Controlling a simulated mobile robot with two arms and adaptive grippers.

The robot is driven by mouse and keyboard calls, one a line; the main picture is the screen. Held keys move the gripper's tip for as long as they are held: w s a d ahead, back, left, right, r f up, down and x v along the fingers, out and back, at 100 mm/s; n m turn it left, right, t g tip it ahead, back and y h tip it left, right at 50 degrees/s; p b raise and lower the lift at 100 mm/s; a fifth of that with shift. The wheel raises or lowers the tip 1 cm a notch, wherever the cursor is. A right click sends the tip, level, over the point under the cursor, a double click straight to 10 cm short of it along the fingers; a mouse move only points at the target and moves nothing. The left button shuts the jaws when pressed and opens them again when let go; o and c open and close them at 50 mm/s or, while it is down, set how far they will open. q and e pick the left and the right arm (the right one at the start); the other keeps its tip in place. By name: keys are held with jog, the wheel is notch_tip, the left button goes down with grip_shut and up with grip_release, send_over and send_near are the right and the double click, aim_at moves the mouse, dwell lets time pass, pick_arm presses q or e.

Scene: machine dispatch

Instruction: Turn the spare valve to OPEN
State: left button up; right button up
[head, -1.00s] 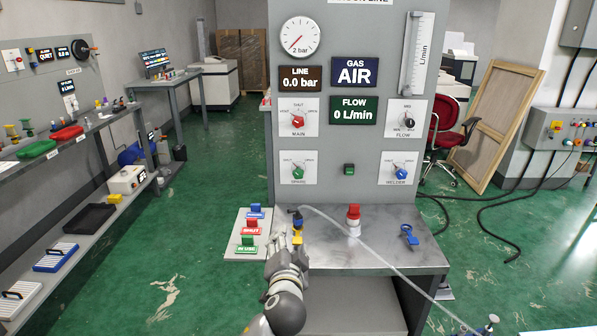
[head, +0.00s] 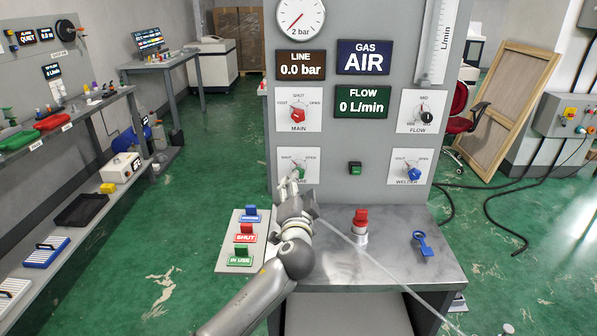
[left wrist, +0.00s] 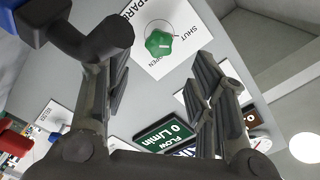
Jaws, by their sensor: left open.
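The spare valve is a green knob (left wrist: 158,43) on a white plate marked SPARE, SHUT and OPEN, low on the left of the grey panel. Its pale mark seems to face the SHUT side, but I cannot be certain. In the head view the knob (head: 299,172) is partly hidden by my left gripper (head: 291,184), which is raised in front of the plate. In the left wrist view my left gripper (left wrist: 162,72) is open, with its fingers spread on either side of the line to the knob and nothing between them. My right gripper is not in view.
The bench holds a red-topped fitting (head: 360,225) and a blue key-like piece (head: 422,242). Tags stand on a tray (head: 227,262) at left. A blue-and-black piece (left wrist: 92,38) shows close by in the wrist view. The main (head: 298,115) and welder (head: 413,172) knobs are nearby.

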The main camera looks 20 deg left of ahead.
pick_arm(q)
jog(key=shift+p+x, duration=0.3)
jog(key=shift+x, duration=4)
jog(key=shift+f, duration=0.15)
jog(key=c, duration=1.1)
jog(key=shift+o, duration=0.2)
